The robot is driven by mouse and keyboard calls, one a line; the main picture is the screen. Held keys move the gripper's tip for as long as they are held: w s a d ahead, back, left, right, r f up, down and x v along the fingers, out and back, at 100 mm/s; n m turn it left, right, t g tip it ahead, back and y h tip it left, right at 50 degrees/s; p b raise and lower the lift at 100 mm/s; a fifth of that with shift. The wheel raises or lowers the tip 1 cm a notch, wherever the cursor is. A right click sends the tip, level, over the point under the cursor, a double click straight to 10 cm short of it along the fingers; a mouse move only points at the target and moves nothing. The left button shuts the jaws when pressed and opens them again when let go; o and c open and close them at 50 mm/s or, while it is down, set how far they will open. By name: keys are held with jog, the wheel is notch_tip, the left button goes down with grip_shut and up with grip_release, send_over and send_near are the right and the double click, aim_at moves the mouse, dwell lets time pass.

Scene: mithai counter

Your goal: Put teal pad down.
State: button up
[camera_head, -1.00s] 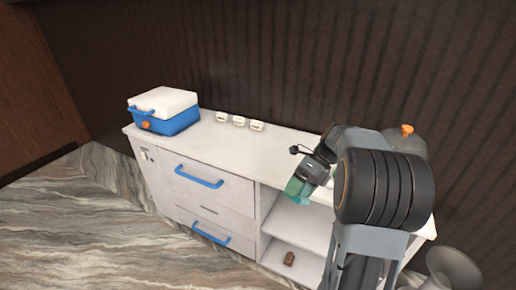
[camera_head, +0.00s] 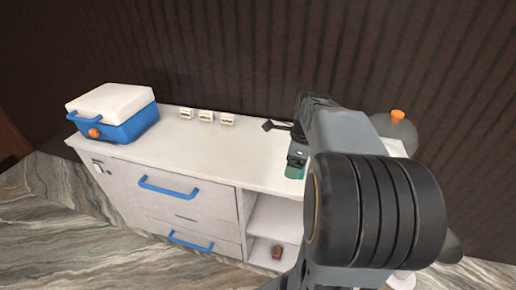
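The teal pad (camera_head: 294,173) shows as a small teal patch at the tip of my gripper (camera_head: 297,164), over the front part of the white counter top. My gripper points down and appears shut on the pad. My arm hides much of the pad and the right side of the gripper. I cannot tell whether the pad touches the counter.
A blue cool box (camera_head: 130,127) with a white lid stands at the counter's (camera_head: 200,150) left end. Small white label blocks (camera_head: 205,116) line the back edge. A grey rounded container with an orange knob (camera_head: 397,116) is behind my arm. A brown item (camera_head: 277,251) sits on the lower shelf. The counter's middle is clear.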

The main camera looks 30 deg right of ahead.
jog(key=w+d+f+p, duration=0.1)
jog(key=w+d+f, duration=0.3)
jog(key=w, duration=0.5)
send_over(283, 167)
jog(key=s, duration=0.1)
jog(key=f, duration=0.4)
jog(key=shift+s+a+f, duration=0.1)
jog(key=shift+a+f, duration=0.1)
jog(key=shift+f, duration=0.15)
jog(key=shift+w+d+f, duration=0.2)
jog(key=shift+w+f, duration=0.2)
jog(key=shift+f, duration=1.7)
jog(key=shift+f, duration=0.1)
jog(key=o, duration=0.7)
